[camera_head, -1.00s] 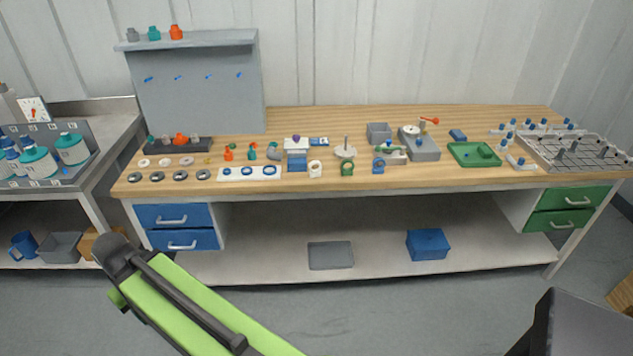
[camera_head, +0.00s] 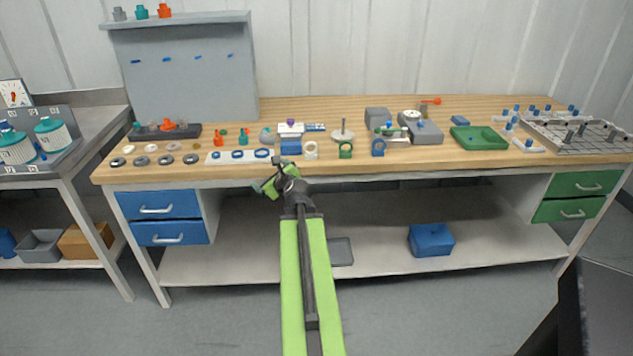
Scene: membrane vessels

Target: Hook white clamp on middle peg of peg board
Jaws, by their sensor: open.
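The white clamp (camera_head: 311,150) is a small upright ring near the front edge of the workbench. A green clamp (camera_head: 345,149) and a blue clamp (camera_head: 378,147) stand to its right. The peg board (camera_head: 185,95) is a grey upright panel at the back left of the bench. It has several blue pegs in a row, one of them a middle peg (camera_head: 198,57), and nothing hangs on them. My gripper (camera_head: 264,186) is open and empty. It appears in front of the bench's front edge, below and left of the white clamp, apart from it.
A white strip with blue rings (camera_head: 239,156) and a blue block (camera_head: 290,146) lie left of the white clamp. Grey rings and orange and teal fittings crowd the front left. A green tray (camera_head: 479,138) is at right. Blue drawers (camera_head: 156,204) are under the left end.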

